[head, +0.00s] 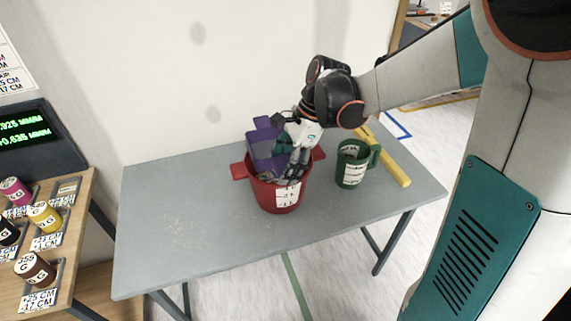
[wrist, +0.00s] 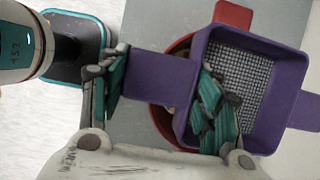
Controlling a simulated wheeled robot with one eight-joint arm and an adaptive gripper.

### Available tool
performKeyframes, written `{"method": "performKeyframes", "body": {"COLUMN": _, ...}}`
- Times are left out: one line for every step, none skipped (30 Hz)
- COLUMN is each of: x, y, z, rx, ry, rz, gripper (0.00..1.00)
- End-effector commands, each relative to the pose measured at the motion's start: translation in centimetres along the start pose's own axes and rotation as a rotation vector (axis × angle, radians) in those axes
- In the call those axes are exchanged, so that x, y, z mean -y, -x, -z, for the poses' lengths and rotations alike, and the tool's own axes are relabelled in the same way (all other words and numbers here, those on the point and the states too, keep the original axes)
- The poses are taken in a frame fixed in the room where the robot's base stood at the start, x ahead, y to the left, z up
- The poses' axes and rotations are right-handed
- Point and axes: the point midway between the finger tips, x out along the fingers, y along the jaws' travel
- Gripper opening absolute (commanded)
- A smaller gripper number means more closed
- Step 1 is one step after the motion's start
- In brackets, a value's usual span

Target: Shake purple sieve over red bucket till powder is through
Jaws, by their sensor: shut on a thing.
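The purple sieve (head: 262,152) is tilted above the red bucket (head: 274,193) in the head view. In the wrist view the square purple sieve (wrist: 283,86) shows its grey mesh, with no powder that I can make out on it. The red bucket (wrist: 232,14) is partly hidden beneath the sieve there. My gripper (head: 291,168) is shut on the sieve; in the wrist view my gripper's fingers (wrist: 160,88) lie on both sides of its flat purple handle. The inside of the bucket is mostly hidden.
A green mug (head: 351,166) stands right of the bucket, with a yellow bar (head: 391,160) beside it. The grey table (head: 180,215) is clear at left. A wooden shelf (head: 75,235) with labelled spools is further left. A wall stands behind.

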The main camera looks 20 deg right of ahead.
Motion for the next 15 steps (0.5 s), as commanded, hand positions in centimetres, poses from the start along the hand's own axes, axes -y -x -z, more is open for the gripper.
{"method": "performKeyframes", "body": {"x": 0.0, "y": 0.1, "z": 0.3, "rx": 0.0, "ry": -0.002, "rz": 0.001, "gripper": 0.29}}
{"method": "performKeyframes", "body": {"x": 0.0, "y": 0.2, "z": 0.5, "rx": 0.0, "ry": -0.002, "rz": 0.001, "gripper": 0.29}}
{"method": "performKeyframes", "body": {"x": 0.0, "y": 0.3, "z": 0.7, "rx": 0.0, "ry": -0.002, "rz": 0.0, "gripper": 0.29}}
{"method": "performKeyframes", "body": {"x": 0.0, "y": 0.4, "z": 0.9, "rx": 0.0, "ry": -0.001, "rz": 0.0, "gripper": 0.29}}
{"method": "performKeyframes", "body": {"x": 0.0, "y": 0.5, "z": 1.1, "rx": 0.0, "ry": -0.001, "rz": 0.0, "gripper": 0.29}}
{"method": "performKeyframes", "body": {"x": 0.0, "y": 0.6, "z": 1.4, "rx": 0.0, "ry": -0.001, "rz": 0.0, "gripper": 0.29}}
{"method": "performKeyframes", "body": {"x": 0.0, "y": 0.7, "z": 1.6, "rx": 0.0, "ry": -0.002, "rz": 0.0, "gripper": 0.29}}
{"method": "performKeyframes", "body": {"x": 0.0, "y": 0.8, "z": 1.8, "rx": 0.0, "ry": -0.002, "rz": 0.0, "gripper": 0.29}}
{"method": "performKeyframes", "body": {"x": 0.0, "y": 0.9, "z": 2.1, "rx": 0.0, "ry": -0.002, "rz": 0.0, "gripper": 0.29}}
{"method": "performKeyframes", "body": {"x": 0.0, "y": 1.0, "z": 2.3, "rx": 0.0, "ry": -0.002, "rz": 0.0, "gripper": 0.29}}
{"method": "performKeyframes", "body": {"x": 0.0, "y": 1.1, "z": 2.5, "rx": 0.0, "ry": -0.001, "rz": 0.0, "gripper": 0.29}}
{"method": "performKeyframes", "body": {"x": 0.0, "y": 1.2, "z": 2.8, "rx": 0.0, "ry": -0.001, "rz": 0.0, "gripper": 0.29}}
{"method": "performKeyframes", "body": {"x": 0.0, "y": 1.2, "z": 3.0, "rx": 0.0, "ry": -0.001, "rz": 0.001, "gripper": 0.29}}
{"method": "performKeyframes", "body": {"x": 0.0, "y": 1.3, "z": 3.1, "rx": 0.0, "ry": -0.001, "rz": 0.001, "gripper": 0.29}}
{"method": "performKeyframes", "body": {"x": 0.0, "y": 1.4, "z": 3.3, "rx": 0.0, "ry": -0.002, "rz": 0.001, "gripper": 0.29}}
